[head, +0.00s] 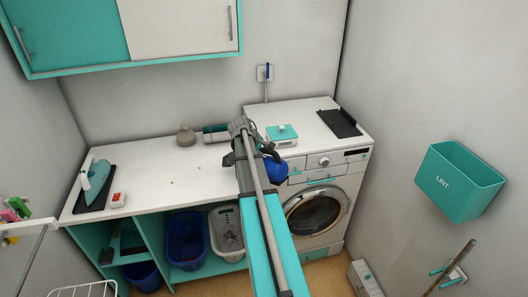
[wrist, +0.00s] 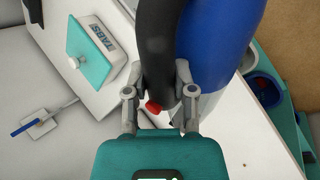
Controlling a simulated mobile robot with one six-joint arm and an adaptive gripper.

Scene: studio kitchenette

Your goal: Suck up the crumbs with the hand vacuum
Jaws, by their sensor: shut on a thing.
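My gripper (wrist: 158,80) is shut on the black handle of the hand vacuum (wrist: 215,40), which has a blue body and a small red part by the handle. In the head view the blue body of the vacuum (head: 274,170) hangs at the right end of the white counter (head: 145,190), before the washing machine, partly hidden by my arm. A few small dark specks, likely crumbs (head: 171,182), lie on the middle of the counter, left of my gripper. A dark speck also shows in the wrist view (wrist: 245,165). The vacuum's nozzle cannot be made out clearly.
An iron (head: 97,178) on a dark pad and a red-and-white box (head: 117,200) stand at the counter's left. A grey bottle (head: 186,136) and a teal-and-grey item (head: 215,132) stand at the back. A TABS box (head: 282,135) and black tray (head: 339,123) sit on the washing machine (head: 318,210).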

